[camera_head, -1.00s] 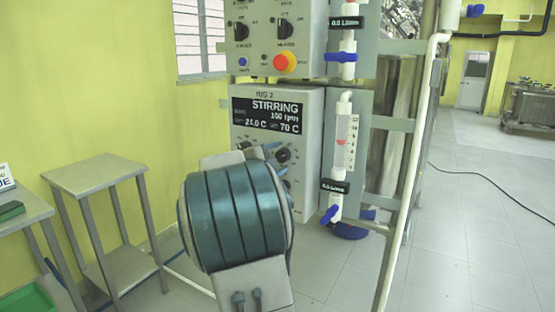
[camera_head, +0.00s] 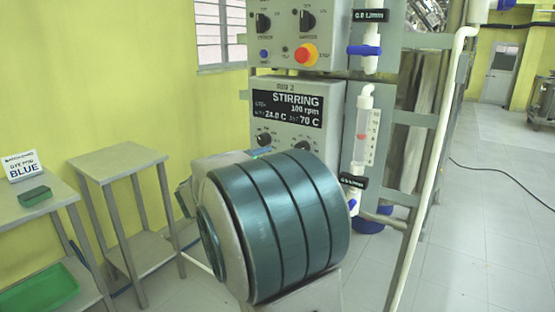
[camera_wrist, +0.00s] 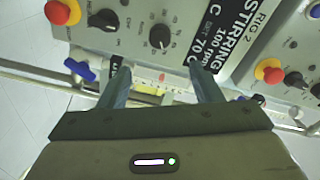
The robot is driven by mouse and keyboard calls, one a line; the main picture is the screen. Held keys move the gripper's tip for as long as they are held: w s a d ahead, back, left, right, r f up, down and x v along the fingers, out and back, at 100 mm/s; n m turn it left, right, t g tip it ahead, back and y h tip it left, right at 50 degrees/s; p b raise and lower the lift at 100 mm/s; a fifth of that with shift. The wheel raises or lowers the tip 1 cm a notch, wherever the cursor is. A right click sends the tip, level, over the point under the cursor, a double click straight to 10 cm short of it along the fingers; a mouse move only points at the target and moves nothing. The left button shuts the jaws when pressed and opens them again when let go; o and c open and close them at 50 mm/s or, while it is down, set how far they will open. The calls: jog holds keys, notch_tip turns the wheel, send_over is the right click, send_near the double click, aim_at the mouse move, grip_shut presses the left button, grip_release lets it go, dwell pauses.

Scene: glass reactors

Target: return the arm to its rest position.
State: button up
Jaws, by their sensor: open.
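My gripper (camera_wrist: 163,88) shows in the wrist view with its two fingers spread apart and nothing between them. Beyond the fingers is the RIG 2 control box (camera_wrist: 190,25) with its black display, which reads STIRRING, 100 rpm, 70 C. In the head view my teal-banded arm stands large in the middle, in front of the lower part of the RIG 2 control box (camera_head: 330,84). The gripper itself is mostly hidden behind the arm there.
A flowmeter (camera_head: 366,130) with blue valves is mounted right of the box, by a white pipe (camera_head: 437,130). A small empty steel table (camera_head: 118,160) stands left. Another table (camera_head: 60,193) holds a green block (camera_head: 34,196) and a BLUE sign (camera_head: 22,165).

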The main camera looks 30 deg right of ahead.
jog(key=shift+s+a, duration=0.15)
jog(key=shift+a, duration=0.2)
dwell(0.3)
jog(key=w+a+r+n+t+y+p, duration=0.55)
jog(key=a+n+t+y, duration=0.25)
jog(key=n, duration=0.2)
jog(key=s+a+n+y+p, duration=0.55)
jog(key=a+n+y, duration=0.3)
jog(key=a, duration=0.25)
jog(key=s+f+n+g+p, duration=0.1)
jog(key=s+n+g+p, duration=0.1)
jog(key=s, duration=0.5)
jog(key=s+a+f+n+g+p, duration=0.1)
jog(key=s+f+n+g+p, duration=0.1)
jog(key=s, duration=0.6)
jog(key=s+a+f+n+g+p, duration=0.1)
jog(key=s+n+g+p, duration=0.2)
jog(key=s+n+g, duration=0.2)
jog(key=s+g, duration=0.1)
jog(key=s, duration=0.2)
jog(key=shift+f+g, duration=0.3)
jog(key=shift+g, duration=0.1)
